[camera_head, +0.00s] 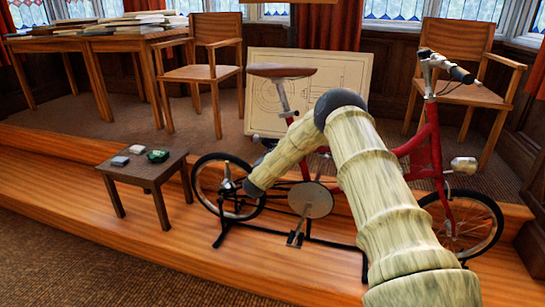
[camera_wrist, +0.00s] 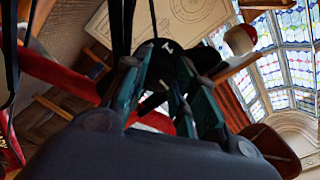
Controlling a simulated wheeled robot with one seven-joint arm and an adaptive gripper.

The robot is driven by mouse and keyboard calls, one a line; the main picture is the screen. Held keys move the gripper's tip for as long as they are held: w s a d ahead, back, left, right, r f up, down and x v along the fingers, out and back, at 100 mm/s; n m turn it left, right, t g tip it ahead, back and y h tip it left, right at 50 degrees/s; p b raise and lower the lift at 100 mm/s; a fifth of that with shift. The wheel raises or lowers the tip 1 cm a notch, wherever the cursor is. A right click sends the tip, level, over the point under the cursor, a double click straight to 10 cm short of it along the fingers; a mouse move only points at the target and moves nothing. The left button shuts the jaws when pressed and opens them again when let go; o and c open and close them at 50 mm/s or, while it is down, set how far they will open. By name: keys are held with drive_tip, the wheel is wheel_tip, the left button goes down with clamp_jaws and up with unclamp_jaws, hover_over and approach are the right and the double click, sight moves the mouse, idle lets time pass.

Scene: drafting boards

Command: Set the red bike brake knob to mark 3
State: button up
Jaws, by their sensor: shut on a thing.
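The red bike (camera_head: 432,148) stands upright on a dark stand on the wooden step. My arm reaches across it, and my gripper (camera_head: 228,184) is low at the rear wheel, left of the pedal crank. In the wrist view my gripper (camera_wrist: 165,68) has its two dark green fingers closed around a black rounded part, which looks like the brake knob (camera_wrist: 160,48). White strokes show on and below this part. I cannot read which mark it points to. The knob is too small to make out in the head view.
A small dark table (camera_head: 150,169) with a few small items stands left of the rear wheel (camera_head: 204,186). A drawing board (camera_head: 262,80) leans behind the bike. Wooden chairs (camera_head: 203,73) and a book-laden table (camera_head: 100,41) stand farther back. Carpet at front left is clear.

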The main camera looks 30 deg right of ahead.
drive_tip(key=shift+s+f, duration=0.1)
drive_tip(key=shift+f, duration=0.1)
drive_tip(key=o, duration=1)
drive_tip(key=shift+o, duration=0.2)
drive_tip(key=shift+r, duration=0.1)
drive_tip(key=v, duration=1.1)
drive_tip(key=shift+s+a, duration=0.3)
